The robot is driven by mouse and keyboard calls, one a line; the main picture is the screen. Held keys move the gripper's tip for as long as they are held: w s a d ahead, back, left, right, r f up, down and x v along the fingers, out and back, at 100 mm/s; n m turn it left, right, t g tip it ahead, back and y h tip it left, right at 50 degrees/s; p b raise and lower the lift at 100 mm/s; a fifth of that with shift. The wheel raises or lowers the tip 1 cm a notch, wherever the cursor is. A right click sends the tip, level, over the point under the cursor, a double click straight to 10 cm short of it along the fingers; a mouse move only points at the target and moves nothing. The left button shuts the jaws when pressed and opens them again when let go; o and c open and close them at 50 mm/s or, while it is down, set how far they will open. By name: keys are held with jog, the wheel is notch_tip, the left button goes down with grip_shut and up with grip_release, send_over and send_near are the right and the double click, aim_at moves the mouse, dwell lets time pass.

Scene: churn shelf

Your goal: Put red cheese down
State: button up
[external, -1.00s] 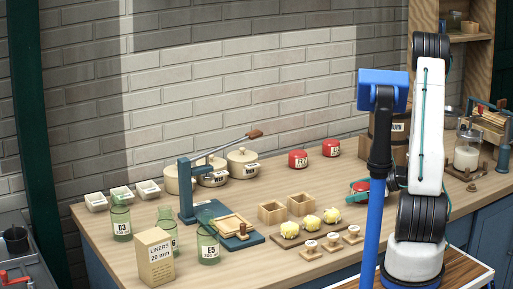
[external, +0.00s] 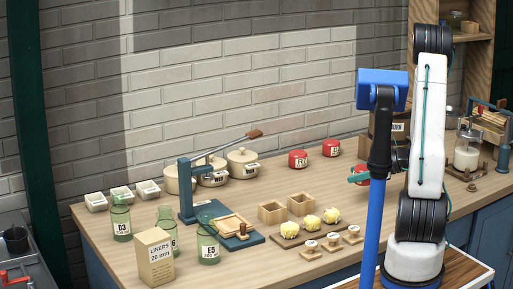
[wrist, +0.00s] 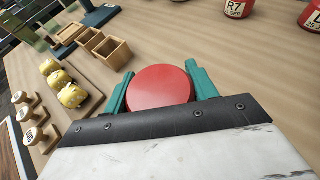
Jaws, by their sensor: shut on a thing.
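A round red cheese (wrist: 162,88) sits between the teal fingers of my gripper (wrist: 160,80) in the wrist view, with its flat top facing the camera. A finger presses on each side of it. In the external view my gripper (external: 358,178) and the cheese (external: 361,172) are partly hidden behind the blue post and my arm. I cannot tell whether the cheese is above the wooden table (external: 240,190) or touching it. Two other red cheeses, one marked R7 (external: 298,159) and one to its right (external: 331,148), stand at the back of the table.
Two open wooden boxes (external: 272,211), a board with yellow lumps (external: 312,224) and small labelled wooden pieces (external: 312,246) stand left of my gripper. The table between boxes and back cheeses is bare.

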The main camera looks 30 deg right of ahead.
aim_at(358, 167)
notch_tip(358, 167, up, 4)
jog(key=shift+f, duration=0.15)
jog(key=shift+a, duration=0.15)
jog(key=w+a+n+g+y, duration=0.25)
jog(key=w+a, duration=0.35)
jog(key=a, duration=0.3)
jog(key=w+a+n+g+y, duration=0.1)
jog(key=w+a+n+g, duration=0.2)
jog(key=w+a, duration=0.55)
jog(key=shift+m+t, duration=0.25)
jog(key=shift+m, duration=0.1)
jog(key=f, duration=0.3)
jog(key=s+f, duration=0.1)
jog(key=f, duration=0.1)
jog(key=shift+a+f, duration=0.15)
jog(key=shift+a, duration=0.2)
jog(key=shift+f, duration=2.05)
